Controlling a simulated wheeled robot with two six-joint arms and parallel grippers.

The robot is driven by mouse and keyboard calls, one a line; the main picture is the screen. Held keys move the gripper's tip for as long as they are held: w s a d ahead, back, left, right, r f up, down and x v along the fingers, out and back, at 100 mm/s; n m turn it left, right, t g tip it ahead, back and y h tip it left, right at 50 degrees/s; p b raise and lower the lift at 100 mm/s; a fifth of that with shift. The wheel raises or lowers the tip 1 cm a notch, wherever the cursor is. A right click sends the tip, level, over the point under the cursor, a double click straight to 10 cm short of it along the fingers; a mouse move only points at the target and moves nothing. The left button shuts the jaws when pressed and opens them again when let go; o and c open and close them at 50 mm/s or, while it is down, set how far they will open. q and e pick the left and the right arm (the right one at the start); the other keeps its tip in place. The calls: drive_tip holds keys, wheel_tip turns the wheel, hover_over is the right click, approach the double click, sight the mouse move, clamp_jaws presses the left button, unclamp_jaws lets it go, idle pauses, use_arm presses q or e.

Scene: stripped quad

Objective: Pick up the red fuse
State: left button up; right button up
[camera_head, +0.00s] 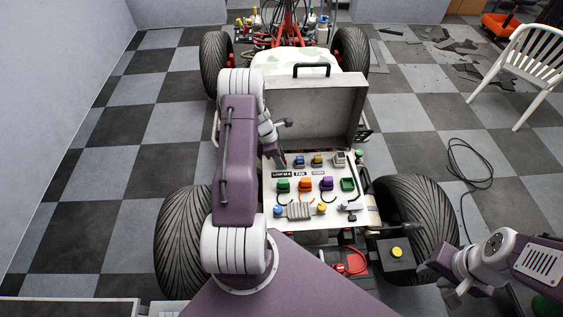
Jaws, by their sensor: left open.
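An open case with a pale panel (268,222) sits on the quad and holds several small coloured parts. In its middle row are a green part (283,186), an orange part (305,185) and a purple part (326,184). I cannot make out a clearly red fuse; the orange part is the closest in colour. My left gripper (284,142) is open above the panel's upper left edge, apart from these parts. My arm may hide some of the panel's left side. My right gripper (438,280) is at the lower right, away from the panel; its jaw opening is unclear.
The case's raised lid (318,105) stands behind the panel. Large tyres (180,245) flank the case. A white chair (525,65) stands at the far right.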

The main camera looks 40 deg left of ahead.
use_arm(q)
clamp_jaws()
drive_tip(key=shift+r, duration=0.15)
drive_tip(key=shift+r, duration=0.3)
drive_tip(key=r, duration=0.4)
drive_tip(key=shift+w+d, duration=0.15)
drive_tip(key=shift+d, duration=0.25)
drive_tip(key=w+d+r, duration=0.3)
drive_tip(key=d+r, duration=0.3)
drive_tip(key=d, duration=0.4)
drive_tip(key=shift+w+d+r+p, duration=0.15)
drive_tip(key=shift+w+p, duration=0.05)
drive_tip(key=shift+p, duration=0.1)
